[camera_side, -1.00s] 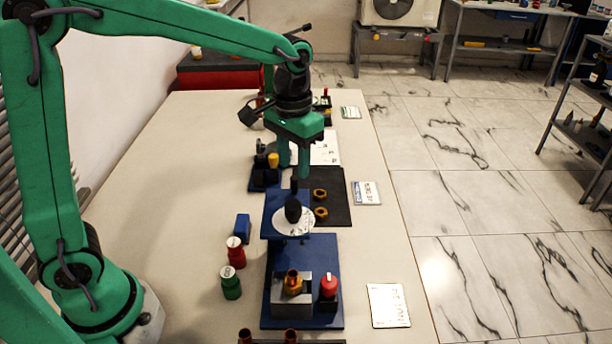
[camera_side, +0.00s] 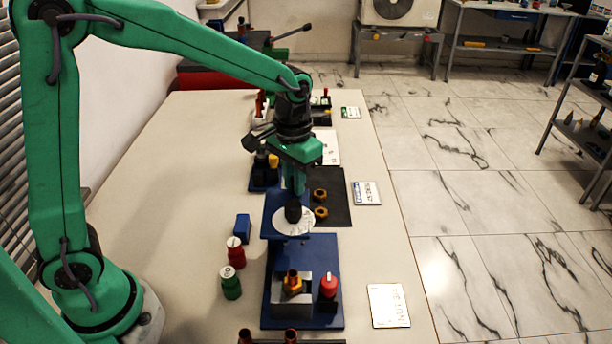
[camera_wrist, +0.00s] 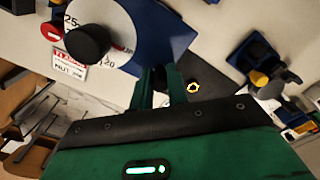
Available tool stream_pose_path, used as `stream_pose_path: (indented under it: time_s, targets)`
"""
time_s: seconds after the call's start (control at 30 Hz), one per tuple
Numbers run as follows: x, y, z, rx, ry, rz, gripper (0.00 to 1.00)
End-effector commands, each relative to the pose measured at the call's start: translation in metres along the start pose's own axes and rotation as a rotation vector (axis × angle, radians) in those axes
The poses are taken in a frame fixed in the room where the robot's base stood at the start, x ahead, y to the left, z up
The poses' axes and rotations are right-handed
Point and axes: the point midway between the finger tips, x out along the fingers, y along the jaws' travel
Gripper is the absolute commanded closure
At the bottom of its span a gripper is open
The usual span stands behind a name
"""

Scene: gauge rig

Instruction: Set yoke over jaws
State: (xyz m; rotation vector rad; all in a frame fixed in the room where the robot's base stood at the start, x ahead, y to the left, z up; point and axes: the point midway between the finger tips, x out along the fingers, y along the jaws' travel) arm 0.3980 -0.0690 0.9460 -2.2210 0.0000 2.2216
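The yoke appears to be the blue raised bracket (camera_side: 271,228), bearing a white dial disc (camera_side: 283,223) with a black knob (camera_side: 293,211). In the wrist view the blue bracket (camera_wrist: 172,32), the white disc (camera_wrist: 112,14) and the black knob (camera_wrist: 84,41) show at upper left. The jaws look like the grey metal block (camera_side: 285,310), which holds a brass fitting (camera_side: 292,284). My gripper (camera_side: 295,191) is low at the bracket's far edge, behind the knob. In the wrist view my gripper's fingers (camera_wrist: 159,78) flank something dark; whether they grip it is unclear.
A blue base plate (camera_side: 318,255) bears the jaws and a red-capped piece (camera_side: 328,288). Red (camera_side: 235,255) and green (camera_side: 231,287) jars and a blue block (camera_side: 242,228) stand left. Brass nuts (camera_side: 320,212) lie on a dark mat (camera_side: 338,190) at right.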

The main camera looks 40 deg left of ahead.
Motion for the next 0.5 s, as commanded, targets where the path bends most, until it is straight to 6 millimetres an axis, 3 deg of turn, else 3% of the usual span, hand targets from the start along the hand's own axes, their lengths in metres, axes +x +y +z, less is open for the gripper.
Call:
stream_pose_path:
  time_s: [0.27,0.5]
  targets:
    - [-0.001,0.002,0.001,0.001,0.000,0.000,1.00]
    - [-0.001,0.024,0.021,0.005,0.001,0.000,1.00]
